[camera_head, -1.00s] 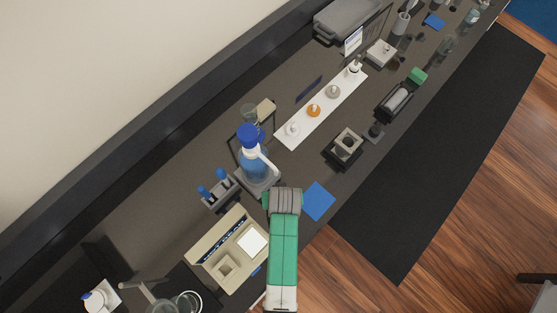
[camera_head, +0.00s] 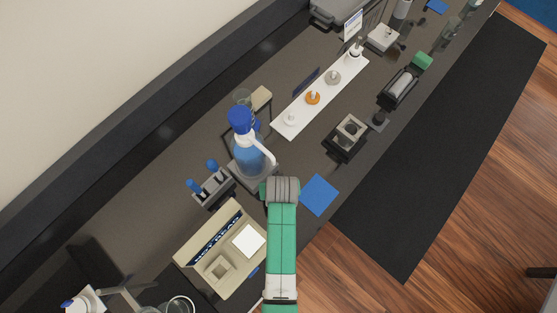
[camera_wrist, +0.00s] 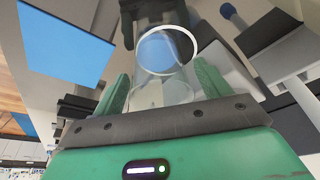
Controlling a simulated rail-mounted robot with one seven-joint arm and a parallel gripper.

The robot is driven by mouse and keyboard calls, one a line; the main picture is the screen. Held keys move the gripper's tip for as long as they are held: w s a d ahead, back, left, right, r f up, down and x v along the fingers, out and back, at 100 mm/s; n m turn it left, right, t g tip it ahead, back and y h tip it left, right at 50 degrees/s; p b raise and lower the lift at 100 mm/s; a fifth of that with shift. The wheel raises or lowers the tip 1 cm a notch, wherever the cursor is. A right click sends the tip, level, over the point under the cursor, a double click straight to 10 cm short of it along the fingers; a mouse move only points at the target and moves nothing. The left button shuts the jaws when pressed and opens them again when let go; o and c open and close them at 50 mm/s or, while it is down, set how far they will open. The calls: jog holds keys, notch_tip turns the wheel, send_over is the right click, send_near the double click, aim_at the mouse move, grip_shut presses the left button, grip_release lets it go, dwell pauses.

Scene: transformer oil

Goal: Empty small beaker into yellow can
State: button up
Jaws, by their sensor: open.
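A clear glass beaker (camera_wrist: 166,62) shows in the wrist view, its round rim facing up the picture. The green fingers of my gripper (camera_wrist: 162,88) stand on either side of it, open. I cannot tell whether either finger touches the glass. A blue round patch shows through the beaker. In the head view my green arm reaches up from the bottom, and its grey joint hides the gripper. I cannot make out a yellow can in either view.
In the head view a blue-capped wash bottle (camera_head: 248,150) stands close beyond my arm. A beige instrument (camera_head: 222,250) is to its left and a blue mat (camera_head: 319,195) to its right. A white strip (camera_head: 320,92) holds several small pieces. Glassware stands at the lower left.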

jog(key=shift+r, duration=0.1)
jog(key=c, duration=1.3)
jog(key=shift+o, duration=0.2)
notch_tip(320, 180, up, 5)
jog(key=p, duration=0.5)
